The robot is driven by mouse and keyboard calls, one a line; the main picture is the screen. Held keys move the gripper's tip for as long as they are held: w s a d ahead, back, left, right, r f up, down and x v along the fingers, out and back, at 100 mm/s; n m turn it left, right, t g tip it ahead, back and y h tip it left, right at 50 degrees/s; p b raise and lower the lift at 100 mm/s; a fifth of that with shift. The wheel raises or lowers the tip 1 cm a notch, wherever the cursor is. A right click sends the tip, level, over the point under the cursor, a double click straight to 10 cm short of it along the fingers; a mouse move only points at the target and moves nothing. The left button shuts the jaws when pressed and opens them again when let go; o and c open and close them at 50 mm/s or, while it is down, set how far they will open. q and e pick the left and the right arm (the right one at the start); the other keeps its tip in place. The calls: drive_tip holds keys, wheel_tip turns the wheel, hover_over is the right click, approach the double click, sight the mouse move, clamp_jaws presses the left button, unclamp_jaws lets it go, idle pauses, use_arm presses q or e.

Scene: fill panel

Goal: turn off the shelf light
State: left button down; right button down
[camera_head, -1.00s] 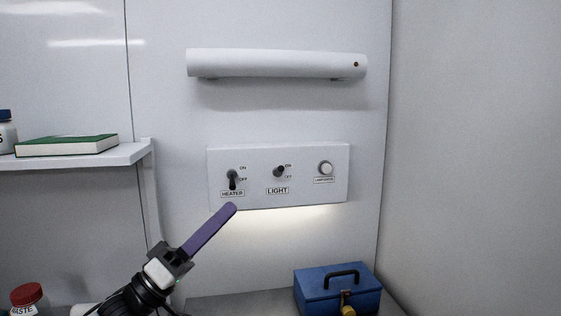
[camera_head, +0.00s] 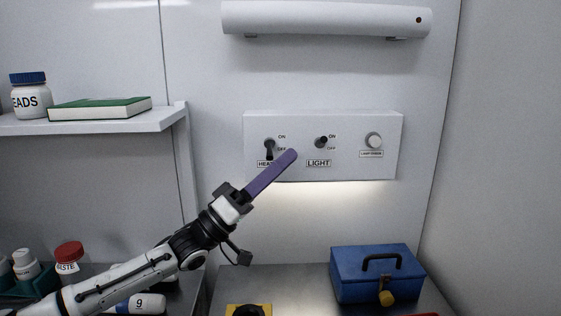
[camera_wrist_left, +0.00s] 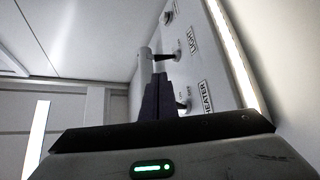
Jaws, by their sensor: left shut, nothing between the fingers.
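The white switch panel (camera_head: 350,148) is on the back wall. Its LIGHT switch (camera_head: 321,142) is a dark toggle beside ON and OFF marks, apparently not pointing down; it also shows in the left wrist view (camera_wrist_left: 165,57). A bright strip of light (camera_head: 340,190) glows under the panel. The HEATER switch (camera_head: 269,148), to the left, points down. My left gripper (camera_head: 291,156) has purple fingers, shut and empty. In the head view its tips overlap the panel between the two labels, below and left of the LIGHT switch, apparently apart from it. My right gripper is out of view.
A round lamp-power button (camera_head: 373,141) is at the panel's right. A long white fixture (camera_head: 325,19) is above. A shelf (camera_head: 150,124) with a book (camera_head: 100,108) is at left. A blue box (camera_head: 376,275) stands on the counter below.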

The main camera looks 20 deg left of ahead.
sight(322, 141)
use_arm(q)
drive_tip(key=p+x, duration=0.1)
drive_tip(key=x, duration=0.5)
drive_tip(key=shift+w+d+r, duration=0.2)
drive_tip(key=shift+r, duration=0.05)
